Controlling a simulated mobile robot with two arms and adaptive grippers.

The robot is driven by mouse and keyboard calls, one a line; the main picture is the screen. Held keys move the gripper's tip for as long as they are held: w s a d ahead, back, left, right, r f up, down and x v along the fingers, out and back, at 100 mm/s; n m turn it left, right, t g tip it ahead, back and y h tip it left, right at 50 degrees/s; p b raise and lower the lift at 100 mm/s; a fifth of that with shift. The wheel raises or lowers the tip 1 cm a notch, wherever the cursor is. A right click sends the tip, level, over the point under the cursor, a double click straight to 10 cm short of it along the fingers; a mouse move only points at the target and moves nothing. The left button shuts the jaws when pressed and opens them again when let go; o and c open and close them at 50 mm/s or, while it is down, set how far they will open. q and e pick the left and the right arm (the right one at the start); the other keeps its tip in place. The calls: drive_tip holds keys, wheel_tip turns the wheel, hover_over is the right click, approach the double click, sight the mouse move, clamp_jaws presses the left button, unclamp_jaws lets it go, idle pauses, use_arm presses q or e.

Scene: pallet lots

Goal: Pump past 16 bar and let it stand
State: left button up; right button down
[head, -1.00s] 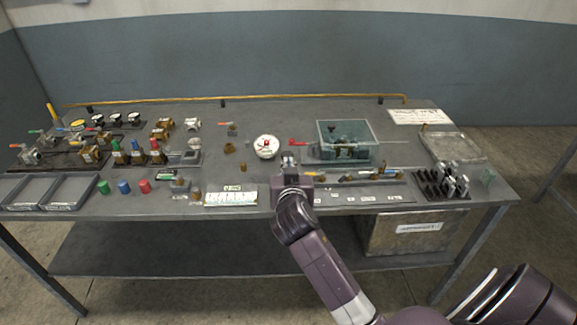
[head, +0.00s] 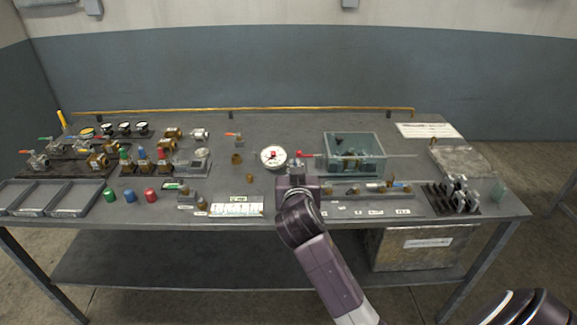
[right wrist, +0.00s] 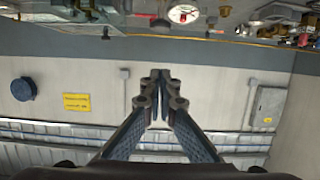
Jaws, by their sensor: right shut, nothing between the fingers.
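The round white pressure gauge (head: 273,157) stands at the middle of the bench; its needle and numbers are too small to read. It also shows at the top of the right wrist view (right wrist: 184,13). Right of it is a teal open-topped tank (head: 354,152) with dark parts inside. A red lever (head: 306,155) lies between gauge and tank, and a thin grey rod (head: 401,156) extends right from the tank. My right gripper (head: 296,165) is shut and empty, just right of and in front of the gauge. My left gripper is out of view.
Valves and small gauges (head: 125,129) crowd the left of the bench. Grey trays (head: 47,197) and coloured caps (head: 129,195) lie along its front left. A tool strip (head: 372,203) and black rack (head: 453,195) stand front right. The bench's back middle is mostly clear.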

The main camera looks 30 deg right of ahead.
drive_tip(key=shift+r, duration=0.1)
drive_tip(key=w+d+f+p, duration=0.3)
drive_tip(key=w+d+f, duration=0.2)
drive_tip(key=w, duration=0.3)
drive_tip(key=shift+f, duration=0.8)
drive_tip(key=shift+w, duration=0.1)
wheel_tip(320, 180, down, 4)
drive_tip(key=b, duration=0.3)
drive_tip(key=shift+r, duration=0.15)
